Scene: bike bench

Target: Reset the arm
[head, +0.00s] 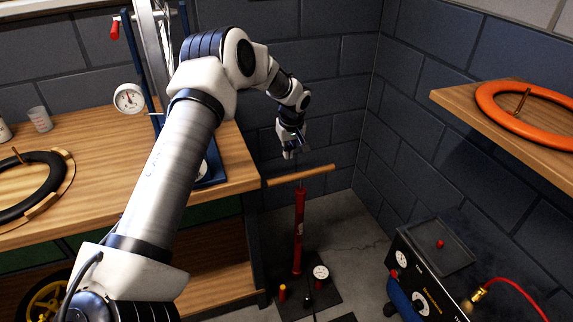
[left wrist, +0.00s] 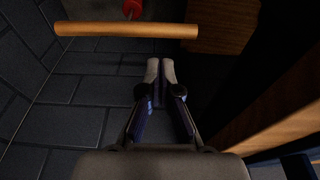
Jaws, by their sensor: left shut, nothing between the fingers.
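My left arm reaches across the head view from the lower left, up and over to the right. My left gripper (head: 289,153) hangs near the wall, just above and behind the wooden handle (head: 301,175) of a red floor pump (head: 298,232). In the left wrist view the gripper (left wrist: 161,66) has its fingertips together with nothing between them. The pump handle (left wrist: 126,30) lies beyond the fingertips there, apart from them, with a bit of the red pump (left wrist: 132,8) above it. My right gripper is not in view.
A wooden bench (head: 100,150) stands at left with a black tyre (head: 30,188), a cup (head: 40,119), a gauge (head: 129,98) and a blue stand. A shelf (head: 455,97) at right holds an orange ring (head: 530,115). A compressor (head: 435,265) with a red hose stands below. Brick walls close the corner.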

